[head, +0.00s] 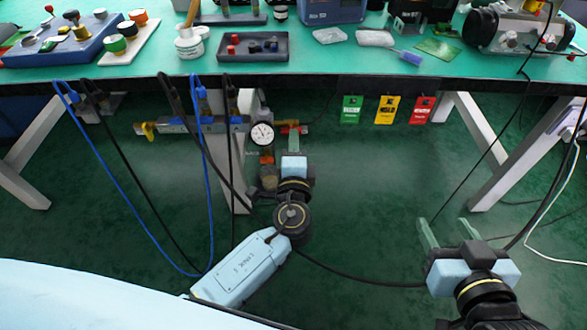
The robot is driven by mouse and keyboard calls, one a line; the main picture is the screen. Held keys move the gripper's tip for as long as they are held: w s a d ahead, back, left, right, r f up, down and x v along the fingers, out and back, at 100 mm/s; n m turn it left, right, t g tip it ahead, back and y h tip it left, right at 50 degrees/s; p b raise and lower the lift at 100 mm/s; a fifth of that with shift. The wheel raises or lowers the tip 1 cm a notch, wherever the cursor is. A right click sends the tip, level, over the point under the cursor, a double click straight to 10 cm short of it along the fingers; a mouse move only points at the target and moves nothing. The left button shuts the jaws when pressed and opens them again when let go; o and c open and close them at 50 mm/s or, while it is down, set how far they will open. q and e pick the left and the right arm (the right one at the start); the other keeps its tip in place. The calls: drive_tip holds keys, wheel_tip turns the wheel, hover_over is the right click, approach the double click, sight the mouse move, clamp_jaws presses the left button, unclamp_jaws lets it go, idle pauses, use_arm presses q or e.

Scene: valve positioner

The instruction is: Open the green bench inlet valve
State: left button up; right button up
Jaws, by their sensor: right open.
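I cannot pick out the green bench inlet valve with certainty; my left gripper and arm cover part of the area under the table edge. My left gripper (292,136) is raised just right of a round white pressure gauge (262,133). Its pale greenish fingers overlap the pipework behind, and I cannot tell their gap or whether they touch anything. My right gripper (448,228) is at the lower right, over the green floor, with its two fingers apart and nothing between them.
A pipe assembly with a yellow handle (148,130) runs below the green bench (330,75). Blue hoses (128,205) and black hoses hang at left. Green (352,109), yellow (387,109) and red (422,109) tags hang from the edge. White table legs (468,130) flank the space.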

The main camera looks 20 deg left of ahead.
use_arm(q)
drive_tip(key=p+v, duration=0.1)
drive_tip(key=v, duration=1)
use_arm(e)
drive_tip(key=s+d+f+g+h, duration=0.1)
drive_tip(key=s+d+f+g, duration=0.1)
drive_tip(key=s+f+g, duration=0.2)
drive_tip(key=shift+s+d+f+g, duration=0.2)
drive_tip(key=shift+s+f+g, duration=0.1)
drive_tip(key=shift+f, duration=0.45)
use_arm(q)
drive_tip(key=shift+r, duration=0.1)
drive_tip(key=shift+s, duration=0.1)
